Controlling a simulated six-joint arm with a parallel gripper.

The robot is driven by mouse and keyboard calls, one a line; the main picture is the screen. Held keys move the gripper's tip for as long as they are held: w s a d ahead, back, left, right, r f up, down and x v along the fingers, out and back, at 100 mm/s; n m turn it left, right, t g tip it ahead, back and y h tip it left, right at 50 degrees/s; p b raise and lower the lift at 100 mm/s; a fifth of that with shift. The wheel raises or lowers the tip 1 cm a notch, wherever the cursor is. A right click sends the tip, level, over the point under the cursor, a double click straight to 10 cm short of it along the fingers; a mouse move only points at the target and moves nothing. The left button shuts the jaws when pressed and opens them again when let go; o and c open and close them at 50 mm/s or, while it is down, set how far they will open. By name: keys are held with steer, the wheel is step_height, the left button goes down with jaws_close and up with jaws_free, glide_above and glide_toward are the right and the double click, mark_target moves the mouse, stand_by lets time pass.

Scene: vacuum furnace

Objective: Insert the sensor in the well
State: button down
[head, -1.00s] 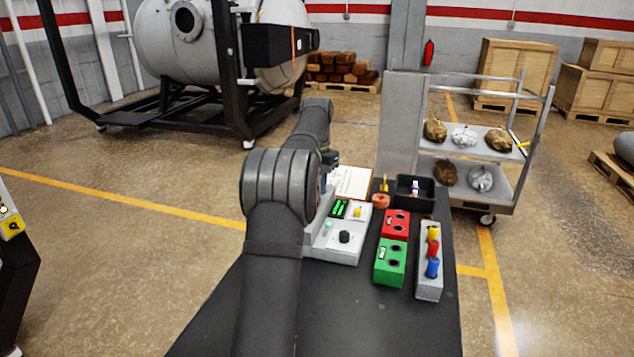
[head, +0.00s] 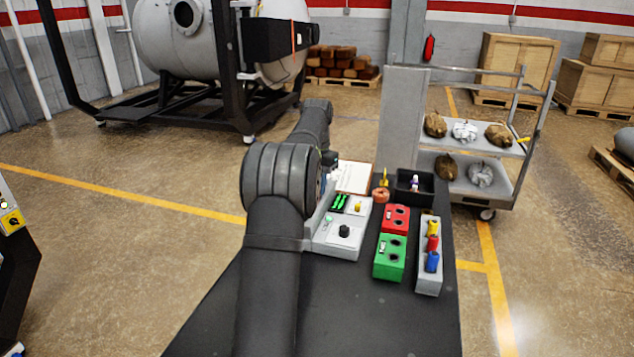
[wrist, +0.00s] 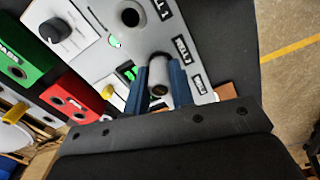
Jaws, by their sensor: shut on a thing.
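In the wrist view, my gripper (wrist: 158,82) is shut, its two blue fingers on either side of a short grey cylinder with a dark end, the sensor (wrist: 158,89). They are over the light grey panel of the calibrator-like unit (wrist: 103,22), close to its printed labels. A dark round well (wrist: 130,16) is open in the panel, farther up the picture. The far end of the sensor is hard to make out, so I cannot tell whether it is in a hole. In the head view my arm hides the sensor; the unit (head: 335,238) shows beside the arm.
A red box (head: 396,219) and a green box (head: 389,257) with holes stand right of the unit. A grey rack (head: 429,275) holds yellow, red and blue pieces. A black bin (head: 413,188) and a clipboard (head: 354,177) lie behind. The table's front is clear.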

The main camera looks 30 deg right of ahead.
steer(key=shift+f, duration=0.2)
stand_by(0.6)
steer(key=c, duration=0.7)
jaws_free()
steer(key=shift+c, duration=0.2)
steer(key=shift+r, duration=3.05)
steer(key=shift+f, duration=0.1)
steer(key=shift+f, duration=2.95)
